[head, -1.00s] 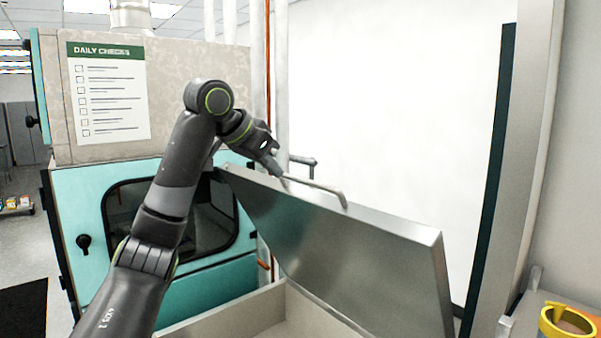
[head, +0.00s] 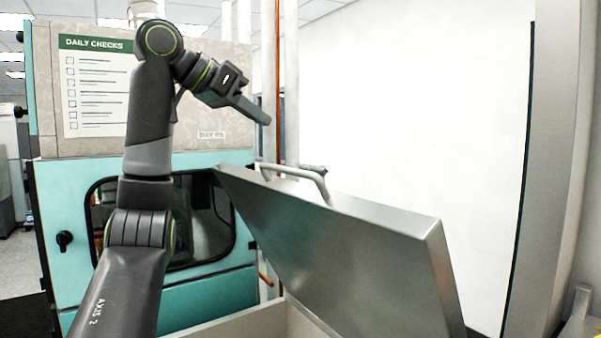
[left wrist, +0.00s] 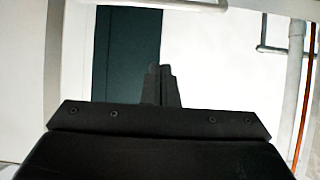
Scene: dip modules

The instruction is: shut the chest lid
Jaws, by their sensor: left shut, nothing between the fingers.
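The chest lid (head: 340,255) is a grey metal panel standing open, tilted up over the chest. A bar handle (head: 295,172) shows at its top edge. The pale chest body (head: 250,322) shows only in part at the bottom of the head view. My left gripper (head: 268,121) is shut and empty, in the air above the lid's upper left corner and apart from the handle. Its closed fingers also show in the left wrist view (left wrist: 160,85). My right gripper is not in view.
A teal machine (head: 200,300) with a dark window stands behind and left, with a checklist sheet (head: 95,90) on its upper panel. Pipes (head: 290,90) run upright behind the lid. A grey post (head: 560,170) stands at the right. The white wall area between is clear.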

